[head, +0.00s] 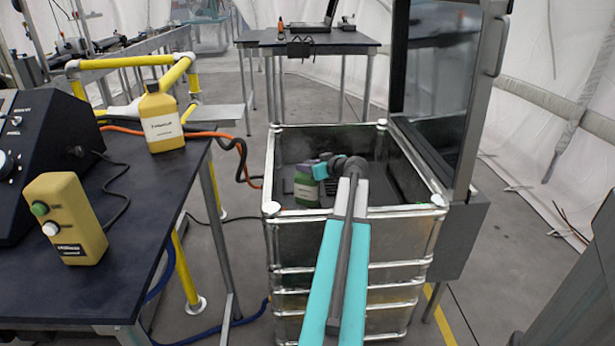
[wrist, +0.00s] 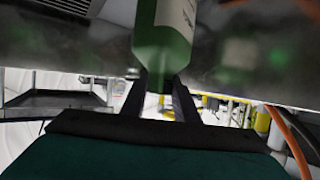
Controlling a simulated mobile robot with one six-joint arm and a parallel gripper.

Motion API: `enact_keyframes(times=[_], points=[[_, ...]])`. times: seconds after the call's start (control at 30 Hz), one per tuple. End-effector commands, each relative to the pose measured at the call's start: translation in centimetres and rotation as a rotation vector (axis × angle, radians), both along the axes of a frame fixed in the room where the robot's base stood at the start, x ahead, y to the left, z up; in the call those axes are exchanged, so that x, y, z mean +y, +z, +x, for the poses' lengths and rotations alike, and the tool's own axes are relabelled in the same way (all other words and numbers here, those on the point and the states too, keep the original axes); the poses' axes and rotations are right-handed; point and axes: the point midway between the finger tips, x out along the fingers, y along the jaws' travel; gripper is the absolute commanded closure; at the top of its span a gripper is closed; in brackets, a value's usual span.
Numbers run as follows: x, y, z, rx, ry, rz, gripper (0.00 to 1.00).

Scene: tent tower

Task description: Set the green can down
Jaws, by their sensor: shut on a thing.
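The green can (head: 306,191) has a pale label and is inside the metal-framed bin (head: 350,212), near its left side. My gripper (head: 318,170) reaches over the bin's rim and is shut on the can. In the wrist view the green can (wrist: 163,58) sits between the two dark fingers of my gripper (wrist: 163,90), with its white label toward the top. Its lower part is partly hidden in the head view, and I cannot tell whether it touches the bin's floor.
A dark table (head: 165,215) at left holds a yellow bottle (head: 160,118) and a yellow button box (head: 65,215). A tall dark glass panel (head: 437,75) stands at the bin's right. Another table (head: 350,40) with a laptop is behind. The bin's right interior looks clear.

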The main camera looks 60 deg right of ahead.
Motion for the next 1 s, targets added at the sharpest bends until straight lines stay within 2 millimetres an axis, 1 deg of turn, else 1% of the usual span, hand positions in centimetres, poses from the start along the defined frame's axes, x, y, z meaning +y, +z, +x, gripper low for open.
enact_keyframes(times=[0.07, 0.17, 0.5, 1.0], points=[[0.0, 0.1, 0.0, -0.002, -0.001, -0.001, 1.00], [0.0, -0.2, 0.0, -0.002, -0.001, 0.000, 1.00], [-0.1, -3.4, -0.1, -0.002, -0.003, 0.000, 1.00], [-0.1, -3.9, -0.1, -0.002, -0.002, -0.001, 1.00]])
